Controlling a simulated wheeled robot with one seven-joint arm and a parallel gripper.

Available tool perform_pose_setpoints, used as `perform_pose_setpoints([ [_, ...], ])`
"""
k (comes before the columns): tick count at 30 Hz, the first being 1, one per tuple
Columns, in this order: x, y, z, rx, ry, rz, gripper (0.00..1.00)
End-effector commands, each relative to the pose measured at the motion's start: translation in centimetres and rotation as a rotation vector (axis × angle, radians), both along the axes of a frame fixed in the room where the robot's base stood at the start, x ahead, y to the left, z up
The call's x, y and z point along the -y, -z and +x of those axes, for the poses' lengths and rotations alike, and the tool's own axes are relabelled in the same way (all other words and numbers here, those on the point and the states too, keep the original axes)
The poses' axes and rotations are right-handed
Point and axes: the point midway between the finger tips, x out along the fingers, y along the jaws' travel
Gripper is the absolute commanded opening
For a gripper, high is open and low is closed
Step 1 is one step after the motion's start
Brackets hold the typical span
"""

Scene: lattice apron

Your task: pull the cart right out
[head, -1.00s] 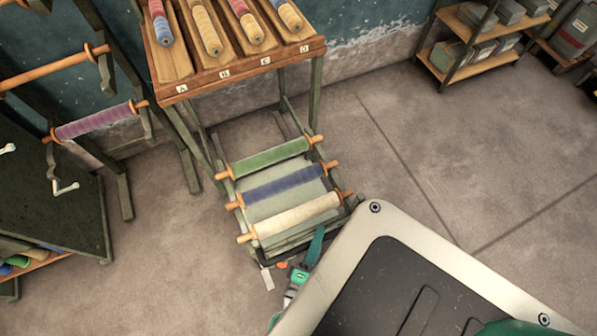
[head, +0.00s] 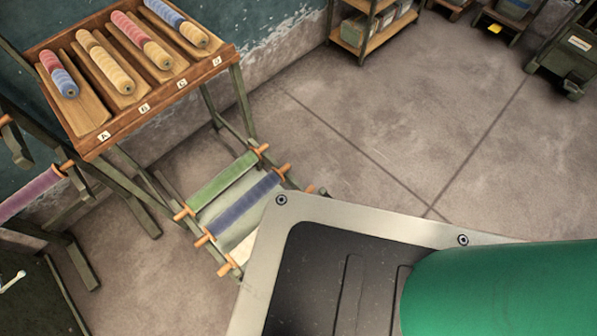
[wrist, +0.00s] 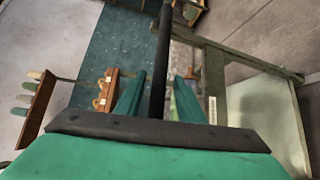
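The cart (head: 263,164) is a low dark-green frame carrying a green roll (head: 223,187), a blue roll (head: 246,204) and a partly seen cream roll (head: 241,250). It stands on the floor before the sample table, its rear reaching toward the table legs. My own body hides its near end in the head view. My gripper (wrist: 160,76) shows in the wrist view, with two green fingers. A black bar (wrist: 162,60) runs between them, with a slight gap visible beside it. Whether this bar is the cart's handle I cannot tell. The head view does not show my gripper.
The wooden table (head: 131,115) with several striped rolls stands behind the cart. A dark rack with a purple roll (head: 30,195) is at left. A shelf (head: 370,30) and a green bin (head: 570,55) stand at the back. The floor (head: 340,140) right of the cart is clear.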

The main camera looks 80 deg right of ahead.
Motion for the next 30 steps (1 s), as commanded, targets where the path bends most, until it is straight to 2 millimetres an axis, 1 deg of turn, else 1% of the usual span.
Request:
perform_pose_setpoints([
  [5, -0.2, 0.0, 0.1, 0.001, -0.006, 0.0, 0.35],
  [8, -0.9, -0.1, 0.0, 0.0, -0.004, 0.001, 0.35],
  [11, -2.2, -0.3, -0.4, 0.0, -0.003, 0.002, 0.35],
  [18, -6.6, -0.9, -1.5, -0.001, 0.0, 0.002, 0.35],
  [21, -8.1, -1.1, -1.8, 0.0, 0.0, 0.001, 0.35],
  [25, -9.6, -1.3, -2.1, 0.001, -0.001, 0.001, 0.35],
  [30, -10.4, -1.5, -2.3, 0.0, -0.002, -0.001, 0.35],
])
